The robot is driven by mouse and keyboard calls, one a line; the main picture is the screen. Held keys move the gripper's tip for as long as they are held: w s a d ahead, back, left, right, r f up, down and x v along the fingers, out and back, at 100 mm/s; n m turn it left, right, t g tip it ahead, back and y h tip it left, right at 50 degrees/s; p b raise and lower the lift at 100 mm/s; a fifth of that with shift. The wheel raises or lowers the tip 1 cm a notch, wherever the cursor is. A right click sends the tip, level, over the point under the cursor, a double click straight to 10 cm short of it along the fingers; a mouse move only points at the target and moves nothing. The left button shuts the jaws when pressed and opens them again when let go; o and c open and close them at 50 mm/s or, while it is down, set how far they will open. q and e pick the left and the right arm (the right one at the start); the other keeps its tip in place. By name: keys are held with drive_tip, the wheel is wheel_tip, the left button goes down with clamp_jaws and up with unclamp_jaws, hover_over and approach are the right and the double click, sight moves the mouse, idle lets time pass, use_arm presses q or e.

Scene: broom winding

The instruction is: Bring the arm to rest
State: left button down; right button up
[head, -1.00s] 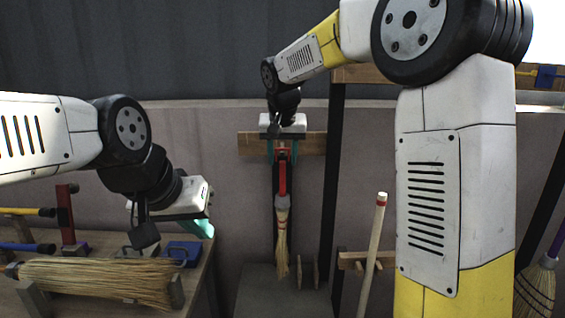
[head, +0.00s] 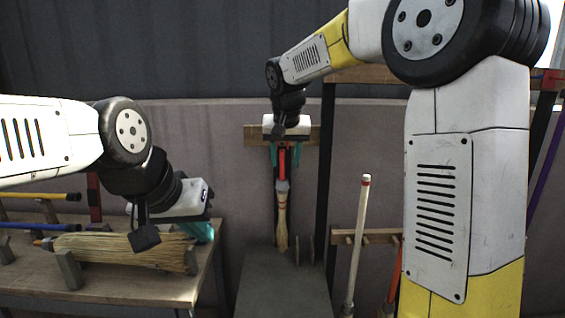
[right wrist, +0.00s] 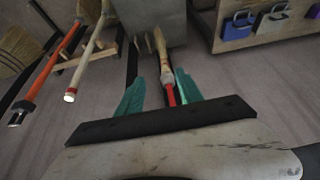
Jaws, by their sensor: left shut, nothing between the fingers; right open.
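My right gripper (head: 285,158) is open, with one teal finger on each side of the red handle of a small straw hand broom (head: 282,215). The broom hangs bristles down in front of a wooden wall board (head: 252,135); its upper end is hidden by my gripper. In the right wrist view, the teal fingers (right wrist: 160,95) stand apart from the red handle of the broom (right wrist: 161,50). My left gripper (head: 201,231) is shut and empty, close to the right end of a straw bundle (head: 110,248) on the workbench; whether it touches is unclear.
The workbench (head: 130,288) at left holds tool handles and wooden supports. A pale pole (head: 358,235) stands by a wooden rack (head: 385,236) at right. A dark grey block (head: 285,285) lies below the hanging broom. Padlocks (right wrist: 270,20) show in the right wrist view.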

drive_tip(key=s+d+r+y, duration=0.1)
drive_tip(key=s+d+y, duration=0.1)
drive_tip(key=s+d, duration=1)
drive_tip(key=s+f, duration=0.2)
drive_tip(key=s, duration=0.5)
drive_tip(key=s+d+f+t, duration=0.1)
drive_tip(key=s+f, duration=0.1)
drive_tip(key=s, duration=0.6)
drive_tip(key=shift+s+d+f+n, duration=0.25)
drive_tip(key=shift+s+f+n, duration=0.05)
drive_tip(key=shift+f, duration=0.05)
